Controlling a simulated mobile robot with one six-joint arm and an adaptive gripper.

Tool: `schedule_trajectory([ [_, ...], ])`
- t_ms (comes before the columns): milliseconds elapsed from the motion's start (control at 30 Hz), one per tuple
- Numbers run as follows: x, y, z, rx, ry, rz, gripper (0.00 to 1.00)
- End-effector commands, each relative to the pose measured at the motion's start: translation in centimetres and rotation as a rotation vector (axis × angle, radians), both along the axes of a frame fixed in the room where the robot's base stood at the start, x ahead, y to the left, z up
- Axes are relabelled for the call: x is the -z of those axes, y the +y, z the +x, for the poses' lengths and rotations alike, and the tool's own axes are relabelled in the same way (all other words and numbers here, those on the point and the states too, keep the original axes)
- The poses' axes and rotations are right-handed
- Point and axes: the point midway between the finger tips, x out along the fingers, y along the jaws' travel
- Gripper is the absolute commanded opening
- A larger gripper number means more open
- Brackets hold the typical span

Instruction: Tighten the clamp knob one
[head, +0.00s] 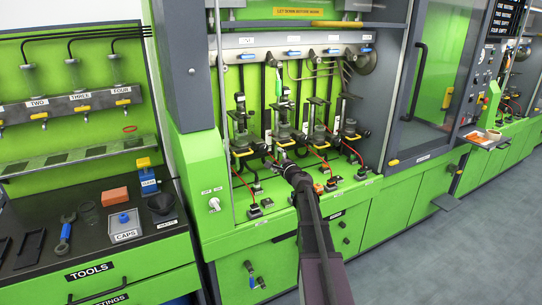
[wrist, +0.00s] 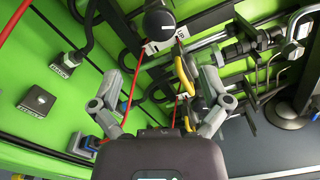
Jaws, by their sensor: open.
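In the wrist view a round black knob (wrist: 159,22) with a white pointer line shows at the top centre. A white tag marked 1 (wrist: 150,48) is just below it. I cannot tell for sure that this is clamp knob one. My gripper (wrist: 160,82) is open and empty, with its fingers spread below the knob in the picture and apart from it. In the head view my gripper (head: 281,156) is in front of the row of injector stations. The arm and gripper cover part of the second station (head: 284,131), and the knob is too small to make out.
Red cables and yellow handles run close around my fingers in the wrist view. Black square sockets (wrist: 37,100) sit on the green panel at left. In the head view a tool bench (head: 90,235) stands left, with a caps tray (head: 125,224). The grey floor (head: 420,250) at right is clear.

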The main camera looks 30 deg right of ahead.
Motion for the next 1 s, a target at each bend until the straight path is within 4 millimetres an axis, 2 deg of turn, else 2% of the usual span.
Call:
schedule_trajectory([
  [33,0.0,0.0,-0.8,0.001,0.0,0.0,0.97],
  [200,0.0,0.0,-1.8,0.0,0.0,0.0,0.97],
  [833,0.0,0.0,-1.9,0.0,0.001,-0.001,0.97],
  [1000,0.2,1.7,-2.1,-0.041,0.017,-0.047,0.97],
])
